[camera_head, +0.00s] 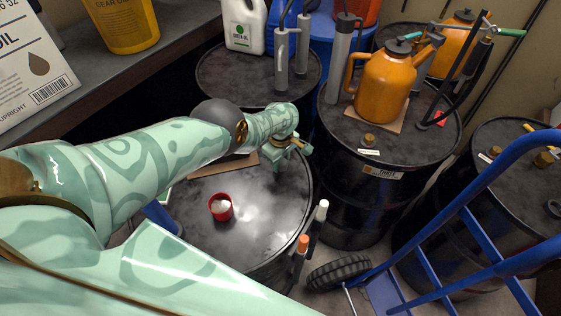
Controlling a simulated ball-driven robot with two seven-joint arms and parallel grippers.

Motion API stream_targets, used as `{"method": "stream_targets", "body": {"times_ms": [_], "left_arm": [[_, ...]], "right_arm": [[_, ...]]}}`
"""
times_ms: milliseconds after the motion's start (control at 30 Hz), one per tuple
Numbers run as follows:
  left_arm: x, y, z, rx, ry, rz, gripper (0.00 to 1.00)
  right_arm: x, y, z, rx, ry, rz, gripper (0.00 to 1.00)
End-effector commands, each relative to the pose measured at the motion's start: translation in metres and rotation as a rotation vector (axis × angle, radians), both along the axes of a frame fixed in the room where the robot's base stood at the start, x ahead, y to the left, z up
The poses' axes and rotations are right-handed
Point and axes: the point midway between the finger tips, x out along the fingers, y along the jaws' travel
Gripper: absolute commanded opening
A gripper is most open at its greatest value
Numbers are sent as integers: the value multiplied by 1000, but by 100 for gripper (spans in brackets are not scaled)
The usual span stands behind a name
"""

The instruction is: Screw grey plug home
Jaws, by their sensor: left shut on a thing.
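The near black drum (262,205) stands upright in the middle of the view, with a glossy lid. My left arm reaches across it from the left. My left gripper (292,149) is at the far right part of its lid, pointing down. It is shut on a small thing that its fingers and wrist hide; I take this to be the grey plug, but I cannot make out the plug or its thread. I cannot tell how deep it sits. My right gripper is not in view.
A red cup (220,207) with white contents stands on the near drum's lid, by a piece of cardboard (225,164). An orange jug (383,84) stands on the drum (345,205) behind right. A blue hand truck (440,230) stands at right. A shelf (75,85) runs along the left.

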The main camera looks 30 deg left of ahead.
Motion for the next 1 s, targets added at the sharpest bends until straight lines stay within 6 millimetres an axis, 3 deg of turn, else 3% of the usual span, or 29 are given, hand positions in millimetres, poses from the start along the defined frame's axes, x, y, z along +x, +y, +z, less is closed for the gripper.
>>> {"method": "stream_targets", "body": {"times_ms": [300, 467, 500, 567, 1000], "left_arm": [[2, -1, 0, 0, -1, -279, 0], [2, -1, 1, 1, -1, -291, 0], [2, -1, 1, 1, -1, -291, 37], [2, -1, 0, 1, -1, -290, 53], [1, -1, 8, 0, 0, -286, 57]], "right_arm": [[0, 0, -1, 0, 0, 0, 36], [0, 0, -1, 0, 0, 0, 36], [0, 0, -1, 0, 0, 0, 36], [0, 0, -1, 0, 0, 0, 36], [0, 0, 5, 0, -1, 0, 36]]}}
